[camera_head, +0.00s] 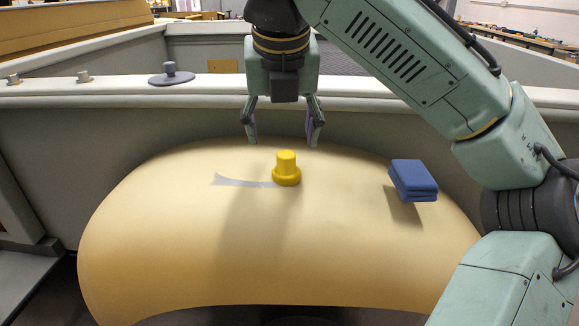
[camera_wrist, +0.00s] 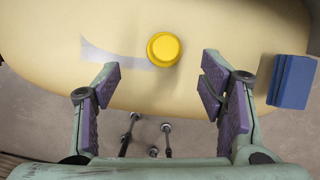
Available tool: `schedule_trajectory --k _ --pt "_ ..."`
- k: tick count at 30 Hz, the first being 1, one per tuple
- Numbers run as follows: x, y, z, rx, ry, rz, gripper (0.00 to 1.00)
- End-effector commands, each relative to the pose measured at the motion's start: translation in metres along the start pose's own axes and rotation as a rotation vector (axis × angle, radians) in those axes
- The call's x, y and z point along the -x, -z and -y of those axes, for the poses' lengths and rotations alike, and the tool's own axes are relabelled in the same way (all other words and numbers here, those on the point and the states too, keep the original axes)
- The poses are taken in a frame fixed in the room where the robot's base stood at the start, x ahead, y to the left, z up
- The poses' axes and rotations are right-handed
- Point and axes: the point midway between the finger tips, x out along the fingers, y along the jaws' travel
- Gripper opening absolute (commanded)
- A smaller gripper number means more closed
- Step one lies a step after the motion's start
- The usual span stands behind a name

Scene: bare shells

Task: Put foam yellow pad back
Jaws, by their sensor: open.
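A yellow knobbed piece (camera_head: 286,169) with a wide round base stands upright on the cream-yellow curved shell (camera_head: 150,240). It is the likeliest match for the foam yellow pad, though I cannot tell its material. My gripper (camera_head: 281,141) is open and empty, fingers pointing down, above the piece and apart from it. In the wrist view, the yellow piece (camera_wrist: 163,49) shows from above, beyond and between the spread fingers (camera_wrist: 160,72) of my gripper. Nothing hides it.
A blue block (camera_head: 413,180) sits on the shell's right side; it also shows in the wrist view (camera_wrist: 291,82). A grey patch (camera_head: 243,181) marks the shell left of the piece. Behind, a pale ledge (camera_head: 215,88) carries a grey knobbed disc (camera_head: 171,77) and small knobs (camera_head: 83,76).

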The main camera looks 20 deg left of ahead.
Motion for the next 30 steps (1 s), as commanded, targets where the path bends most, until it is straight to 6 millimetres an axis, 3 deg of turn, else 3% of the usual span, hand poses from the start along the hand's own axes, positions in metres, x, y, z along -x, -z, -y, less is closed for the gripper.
schedule_trajectory --k 3,11,19,28,30 --pt "-0.02 0.0 -0.001 0.001 -0.003 -0.001 0.64" --pt "-0.04 -0.001 0.002 -0.001 -0.001 0.002 0.64" --pt "-0.077 -0.003 0.006 0.0 0.001 0.002 0.64" --pt "-0.084 -0.003 0.006 0.0 0.0 0.004 0.64" --pt "-0.084 -0.003 0.006 0.0 0.0 0.004 0.6"
